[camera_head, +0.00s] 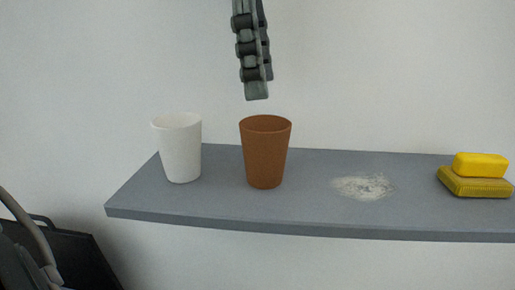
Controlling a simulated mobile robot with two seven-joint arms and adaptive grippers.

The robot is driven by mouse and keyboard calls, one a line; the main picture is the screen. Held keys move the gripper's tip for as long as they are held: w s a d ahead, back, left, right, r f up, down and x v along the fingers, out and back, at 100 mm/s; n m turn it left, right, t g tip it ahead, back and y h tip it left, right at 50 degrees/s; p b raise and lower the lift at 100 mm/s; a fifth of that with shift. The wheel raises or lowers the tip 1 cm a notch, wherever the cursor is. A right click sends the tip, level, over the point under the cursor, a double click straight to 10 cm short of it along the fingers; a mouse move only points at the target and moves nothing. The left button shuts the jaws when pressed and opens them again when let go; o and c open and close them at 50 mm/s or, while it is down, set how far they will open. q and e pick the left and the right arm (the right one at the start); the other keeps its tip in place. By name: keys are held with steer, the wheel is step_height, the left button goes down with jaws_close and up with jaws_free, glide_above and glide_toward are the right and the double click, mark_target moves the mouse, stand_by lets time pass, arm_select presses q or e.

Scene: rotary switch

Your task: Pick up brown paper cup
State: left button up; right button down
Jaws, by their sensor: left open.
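The brown paper cup (265,153) stands upright on a grey shelf (230,207), left of the shelf's middle. Its open rim faces up. My left gripper (257,90) hangs from the top edge of the head view, fingers pointing down, just above the cup's rim in the picture. The fingers line up one behind the other from here, so the gap between them is hard to see. The gripper is open and holds nothing, apart from the cup. My right gripper is not in view.
A white cup (178,148) stands upright close to the left of the brown cup. A pale powdery patch (363,187) lies to the right. A yellow sponge-like block (480,166) rests on a darker yellow piece (474,184) at the far right. A plain wall is behind.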

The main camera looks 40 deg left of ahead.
mark_target(265, 125)
arm_select(q)
steer(key=f, duration=0.4)
steer(key=d+f, duration=0.1)
steer(key=f, duration=0.1)
steer(key=shift+w+f, duration=0.1)
steer(key=shift+f, duration=0.3)
steer(key=c, duration=0.9)
